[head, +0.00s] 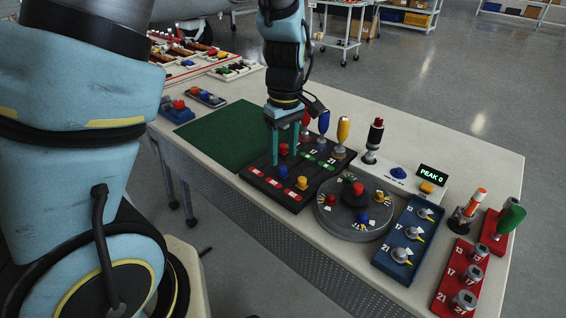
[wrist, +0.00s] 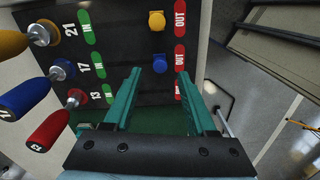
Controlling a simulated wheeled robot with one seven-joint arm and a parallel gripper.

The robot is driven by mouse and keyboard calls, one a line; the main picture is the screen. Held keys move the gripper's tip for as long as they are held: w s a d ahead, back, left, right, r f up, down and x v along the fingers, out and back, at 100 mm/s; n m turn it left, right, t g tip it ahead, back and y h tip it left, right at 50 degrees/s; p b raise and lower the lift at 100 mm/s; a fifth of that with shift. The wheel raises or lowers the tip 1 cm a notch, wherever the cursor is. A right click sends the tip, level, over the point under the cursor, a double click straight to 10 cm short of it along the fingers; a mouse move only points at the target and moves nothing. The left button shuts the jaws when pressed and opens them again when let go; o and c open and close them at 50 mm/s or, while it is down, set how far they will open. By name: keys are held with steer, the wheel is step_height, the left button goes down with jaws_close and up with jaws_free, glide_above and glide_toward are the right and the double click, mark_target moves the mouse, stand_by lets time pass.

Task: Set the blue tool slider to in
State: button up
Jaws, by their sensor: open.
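A black slider board (head: 322,180) lies on the bench, with green IN labels on one side and red OUT labels on the other. In the wrist view the blue slider knob (wrist: 160,64) sits near its OUT label, in the row marked 17. The yellow knob (wrist: 157,20) is also near its OUT label. Contact cannot be told.
Red, blue and yellow (head: 343,130) handled tools stand beyond the IN side. A round grey turntable (head: 348,228) sits close to the board's right. A blue tool tray (head: 403,268) and red rack (head: 446,302) lie farther right. A green mat (head: 222,136) lies clear to the left.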

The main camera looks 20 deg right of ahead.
mark_target(283, 168)
steer(key=shift+f, duration=1.95)
steer(key=shift+c, duration=0.3)
jaws_close()
